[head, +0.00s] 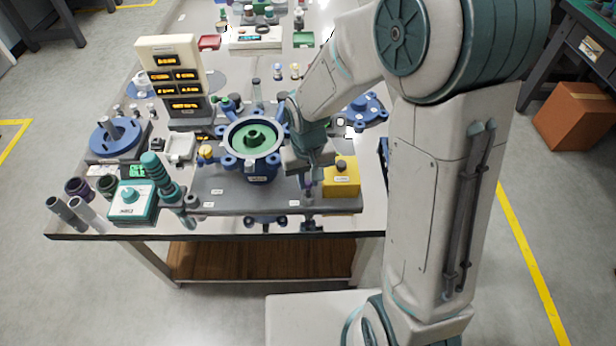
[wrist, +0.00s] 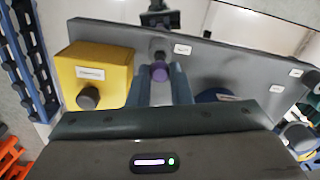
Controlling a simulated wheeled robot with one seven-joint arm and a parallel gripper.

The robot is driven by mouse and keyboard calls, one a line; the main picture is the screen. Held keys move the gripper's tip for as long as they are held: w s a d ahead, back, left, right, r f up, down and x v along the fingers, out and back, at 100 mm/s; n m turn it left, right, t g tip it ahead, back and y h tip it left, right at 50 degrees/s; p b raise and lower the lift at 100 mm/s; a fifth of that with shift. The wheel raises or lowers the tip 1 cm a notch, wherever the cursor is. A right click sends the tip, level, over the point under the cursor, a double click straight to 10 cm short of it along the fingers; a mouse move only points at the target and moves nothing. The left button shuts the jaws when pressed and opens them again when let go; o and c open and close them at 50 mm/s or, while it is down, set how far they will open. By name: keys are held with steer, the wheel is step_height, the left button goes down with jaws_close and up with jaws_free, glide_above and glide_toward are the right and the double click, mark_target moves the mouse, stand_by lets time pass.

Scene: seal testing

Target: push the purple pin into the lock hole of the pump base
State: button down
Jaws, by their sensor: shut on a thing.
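My gripper (wrist: 160,88) points down near the front right of the grey pump base (head: 235,200). It is shut on the purple pin (wrist: 159,71), whose round purple top shows between the fingers in the wrist view. In the head view my gripper (head: 308,181) hides most of the pin. The pump base also shows in the wrist view (wrist: 225,70), with a small grey round fitting and a dark bracket (wrist: 156,20) at its edge, just beyond the pin. The lock hole itself is not clearly visible, and I cannot tell whether the pin touches it.
A yellow block (head: 342,178) with a dark knob stands close right of my gripper. The blue pump bowl (head: 252,137) with a green inside stands to the left. A teal box (head: 132,203) and a display tower (head: 172,80) stand farther left. The table's front edge is close.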

steer(key=shift+f, duration=0.15)
steer(key=shift+f+b, duration=0.55)
steer(key=shift+b, duration=0.1)
steer(key=c, duration=1.2)
jaws_free()
steer(key=shift+c, duration=0.2)
steer(key=shift+r+p, duration=1.9)
steer(key=shift+r, duration=0.6)
